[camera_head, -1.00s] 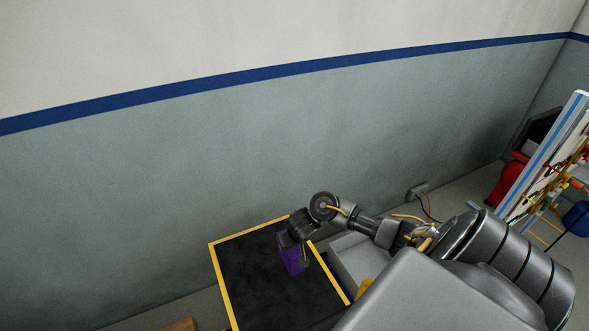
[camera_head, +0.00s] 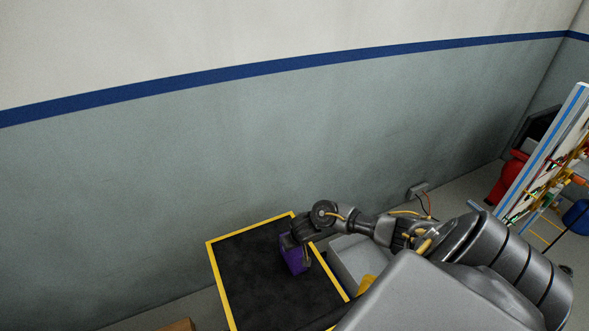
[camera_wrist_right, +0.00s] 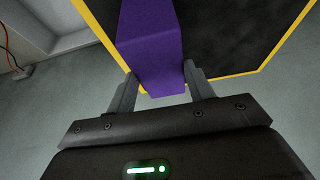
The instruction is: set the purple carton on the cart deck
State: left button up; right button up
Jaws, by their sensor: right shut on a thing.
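The purple carton (camera_head: 292,259) is between the fingers of my right gripper (camera_head: 303,248), over the black cart deck with its yellow edge (camera_head: 222,284). In the right wrist view the carton (camera_wrist_right: 152,42) stretches away from the gripper (camera_wrist_right: 158,84), one finger on each side of it. The gripper is shut on it. The deck (camera_wrist_right: 225,30) shows behind the carton there. I cannot tell whether the carton's underside touches the deck or hangs just above it. My left gripper is not in view.
A pale grey box-like thing (camera_head: 352,262) stands right of the deck, partly behind my arm. The wall (camera_head: 120,200) runs behind the deck. The deck's left and front parts are bare. A red thing (camera_head: 508,180) and a leaning board (camera_head: 541,155) stand far right.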

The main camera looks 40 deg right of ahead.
jog(key=o, duration=1.2)
jog(key=shift+f, duration=0.1)
jog(key=p+v, duration=0.5)
jog(key=v, duration=0.7)
